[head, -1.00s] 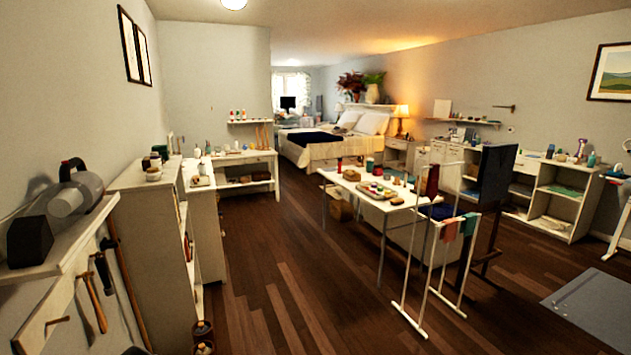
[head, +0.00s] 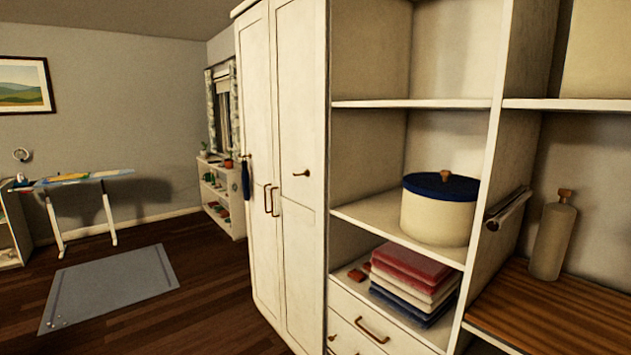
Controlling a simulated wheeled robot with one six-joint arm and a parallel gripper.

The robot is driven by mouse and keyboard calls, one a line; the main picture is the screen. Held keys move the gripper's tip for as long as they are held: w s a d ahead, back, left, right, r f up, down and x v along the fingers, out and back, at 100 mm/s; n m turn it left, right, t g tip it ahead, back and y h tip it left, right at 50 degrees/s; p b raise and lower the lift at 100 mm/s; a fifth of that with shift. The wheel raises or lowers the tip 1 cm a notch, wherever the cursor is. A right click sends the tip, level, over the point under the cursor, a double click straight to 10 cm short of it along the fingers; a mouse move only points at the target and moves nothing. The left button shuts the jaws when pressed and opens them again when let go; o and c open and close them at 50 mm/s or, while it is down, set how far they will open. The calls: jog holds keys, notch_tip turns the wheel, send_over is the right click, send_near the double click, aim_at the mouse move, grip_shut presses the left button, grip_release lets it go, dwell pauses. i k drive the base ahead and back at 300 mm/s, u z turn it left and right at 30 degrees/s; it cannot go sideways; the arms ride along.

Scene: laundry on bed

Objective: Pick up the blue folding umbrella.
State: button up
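A slim dark blue item (head: 246,178) hangs by the edge of the tall white wardrobe (head: 290,160), near a small knob. It may be the blue folding umbrella, but it is too small to be sure. No other umbrella shows clearly. My gripper is not in view.
Open shelving to the right holds a cream pot with a blue lid (head: 438,208), folded towels (head: 410,278) and a beige bottle (head: 553,235). A grey mat (head: 110,288) lies on the dark wood floor. An ironing board (head: 75,180) stands at the back left. The floor between is clear.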

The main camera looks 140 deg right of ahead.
aim_at(246, 175)
jog(key=z, duration=4.5)
jog(key=i, duration=1.6)
jog(key=u, duration=0.05)
